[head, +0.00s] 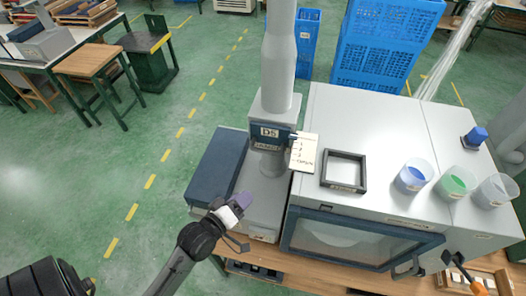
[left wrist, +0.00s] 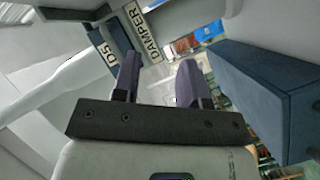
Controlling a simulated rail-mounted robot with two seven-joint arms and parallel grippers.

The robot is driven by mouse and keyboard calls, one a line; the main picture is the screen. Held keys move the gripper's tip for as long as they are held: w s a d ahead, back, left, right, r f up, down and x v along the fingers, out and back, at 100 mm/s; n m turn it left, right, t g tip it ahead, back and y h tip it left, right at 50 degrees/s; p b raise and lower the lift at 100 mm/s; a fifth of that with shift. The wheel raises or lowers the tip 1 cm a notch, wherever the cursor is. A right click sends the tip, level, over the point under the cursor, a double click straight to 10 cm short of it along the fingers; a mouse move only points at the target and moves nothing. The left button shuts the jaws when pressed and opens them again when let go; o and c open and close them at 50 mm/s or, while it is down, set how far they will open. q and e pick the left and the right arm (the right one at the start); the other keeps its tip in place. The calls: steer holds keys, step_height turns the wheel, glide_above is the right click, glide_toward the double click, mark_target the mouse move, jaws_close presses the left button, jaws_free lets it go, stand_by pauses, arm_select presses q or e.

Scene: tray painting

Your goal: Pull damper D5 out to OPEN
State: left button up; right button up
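Damper D5 (head: 268,138) is a grey box with dark D5 and DAMPER labels around the vertical pipe. In the left wrist view its D5 label (left wrist: 101,52) and DAMPER label (left wrist: 142,36) show beyond my fingers. A small dark blue part (head: 293,136) shows at the box's right side; I cannot tell whether it is the damper's handle. My left gripper (head: 241,201) is in front of and below the damper, apart from it. In the left wrist view its purple fingers (left wrist: 158,72) are spread with nothing between them. My right gripper is not in view.
The grey pipe (head: 278,60) rises above the damper. A dark blue box (head: 218,165) stands left of it. A white cabinet (head: 385,120) on the right bears a card (head: 304,152), a black frame (head: 344,187) and several cups. Open green floor lies left.

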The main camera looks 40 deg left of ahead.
mark_target(268, 151)
arm_select(q)
step_height(268, 151, up, 5)
steer(key=n+t+y, duration=0.1)
steer(key=n+t, duration=0.3)
steer(key=n, duration=0.2)
steer(key=shift+n, duration=0.3)
steer(key=p+x, duration=0.1)
steer(key=x, duration=0.3)
steer(key=p+x, duration=0.1)
steer(key=x, duration=0.4)
steer(key=p+x, duration=0.1)
steer(key=x, duration=0.3)
steer(key=shift+w+a, duration=0.35)
steer(key=shift+a, duration=0.05)
jaws_close()
